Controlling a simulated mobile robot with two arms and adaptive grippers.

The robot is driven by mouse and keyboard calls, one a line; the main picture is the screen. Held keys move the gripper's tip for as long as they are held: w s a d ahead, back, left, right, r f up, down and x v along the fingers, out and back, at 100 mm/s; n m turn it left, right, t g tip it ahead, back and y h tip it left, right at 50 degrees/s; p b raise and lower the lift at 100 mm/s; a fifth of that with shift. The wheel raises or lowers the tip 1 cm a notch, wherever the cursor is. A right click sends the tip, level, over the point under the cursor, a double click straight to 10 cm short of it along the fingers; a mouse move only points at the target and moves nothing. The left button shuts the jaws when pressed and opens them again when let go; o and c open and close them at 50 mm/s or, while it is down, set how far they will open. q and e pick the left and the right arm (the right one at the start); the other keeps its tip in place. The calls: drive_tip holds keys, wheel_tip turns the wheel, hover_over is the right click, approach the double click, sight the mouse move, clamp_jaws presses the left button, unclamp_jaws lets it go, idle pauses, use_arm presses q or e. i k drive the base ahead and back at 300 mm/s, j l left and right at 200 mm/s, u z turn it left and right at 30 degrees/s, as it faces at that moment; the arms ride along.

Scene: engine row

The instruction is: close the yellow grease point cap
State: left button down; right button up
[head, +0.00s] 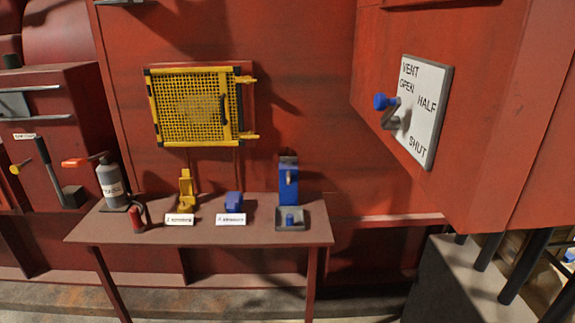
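The yellow grease point (184,194) stands on the narrow brown table, left of its middle, behind a small white label (180,219). Its yellow cap (186,177) looks raised upright above the base, so it appears open. The label's lettering is too small to read. Neither of my grippers is in the head view.
A blue block (234,202) with a label and a blue device (288,183) stand right of the grease point on the table (125,231). A vent lever (388,103) juts out at the right.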

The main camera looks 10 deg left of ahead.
sight(186, 182)
drive_tip(key=i+j+z, duration=0.1)
drive_tip(key=j+z, duration=0.35)
drive_tip(key=j, duration=0.15)
drive_tip(key=j+z, duration=0.5)
drive_tip(key=k+j+z, duration=0.1)
drive_tip(key=j+z, duration=0.35)
drive_tip(key=j, duration=0.2)
